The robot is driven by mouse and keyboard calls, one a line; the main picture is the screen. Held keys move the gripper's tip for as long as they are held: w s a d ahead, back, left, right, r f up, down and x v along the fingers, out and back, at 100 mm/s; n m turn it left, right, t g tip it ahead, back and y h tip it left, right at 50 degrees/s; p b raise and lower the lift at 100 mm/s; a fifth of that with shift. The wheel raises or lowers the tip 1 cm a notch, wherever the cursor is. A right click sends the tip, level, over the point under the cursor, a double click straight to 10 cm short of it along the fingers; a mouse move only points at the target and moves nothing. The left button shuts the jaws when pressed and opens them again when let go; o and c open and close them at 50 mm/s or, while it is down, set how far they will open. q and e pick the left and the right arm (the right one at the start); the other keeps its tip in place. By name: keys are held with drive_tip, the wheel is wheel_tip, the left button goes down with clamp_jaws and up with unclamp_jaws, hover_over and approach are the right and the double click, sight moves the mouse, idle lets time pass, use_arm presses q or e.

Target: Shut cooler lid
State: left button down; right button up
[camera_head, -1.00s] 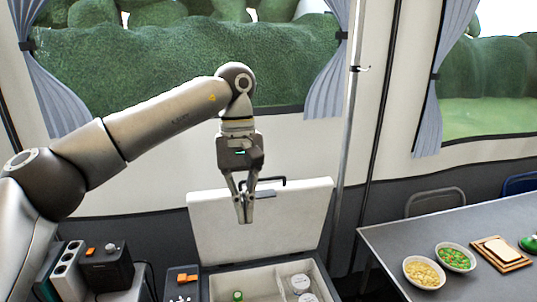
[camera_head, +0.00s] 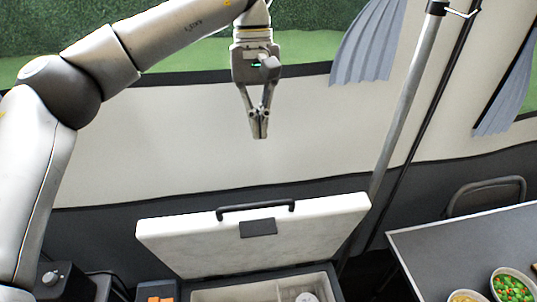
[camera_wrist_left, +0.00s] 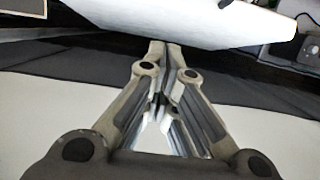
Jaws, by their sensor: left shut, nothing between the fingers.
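The cooler lid (camera_head: 205,244) is a white slab with a black handle (camera_head: 255,209) on its upper edge. It stands raised and tilted above the cooler body (camera_head: 240,292), whose inside is visible at the bottom of the head view. My left gripper (camera_head: 260,137) is shut and empty, in the air above the lid's handle and apart from it in the head view. In the left wrist view the closed fingertips (camera_wrist_left: 165,45) point toward a white edge, probably the lid (camera_wrist_left: 190,18). My right gripper is not in view.
A grey table (camera_head: 465,250) with bowls of food (camera_head: 512,287) stands at the right, and a chair (camera_head: 487,194) is behind it. A metal pole (camera_head: 408,100) rises right of the cooler. The tent wall (camera_head: 150,140) is behind.

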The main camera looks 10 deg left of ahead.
use_arm(q)
drive_tip(key=s+d+f+p, duration=0.1)
drive_tip(key=s+f+p, duration=0.3)
drive_tip(key=f, duration=0.5)
drive_tip(key=shift+s+d+f+p, duration=0.15)
drive_tip(key=shift+s+d+p, duration=0.25)
drive_tip(key=shift+s, duration=0.75)
